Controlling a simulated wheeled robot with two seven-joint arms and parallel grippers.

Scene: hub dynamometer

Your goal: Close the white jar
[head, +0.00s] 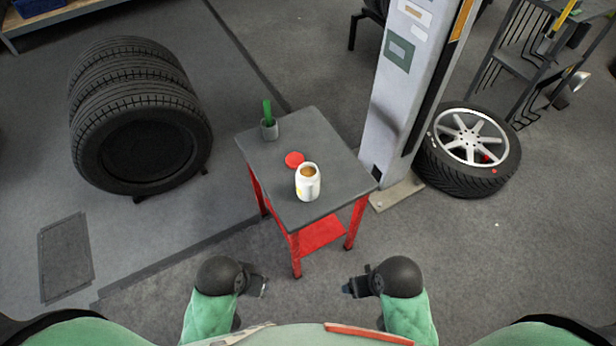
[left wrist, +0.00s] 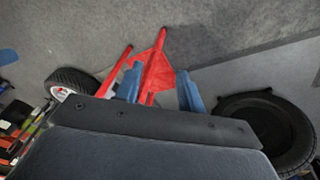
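The white jar (head: 308,183) stands upright and open on the small grey-topped table (head: 328,140), with brownish contents showing at its mouth. A red disc, which looks like its lid (head: 294,160), lies flat on the table just behind and left of the jar. My left gripper (head: 264,287) is low in front of the table, apart from it; in the left wrist view its two blue fingertips (left wrist: 158,88) are spread with nothing between them. My right gripper (head: 347,288) is also in front of the table, apart from the jar; its finger gap is too small to make out.
A grey cup (head: 269,130) with a green item stands at the table's back left corner. A grey post (head: 399,90) rises close to the table's right side. Stacked tyres (head: 140,110) stand at left, and a wheel (head: 468,150) lies at right. The tabletop's front left is clear.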

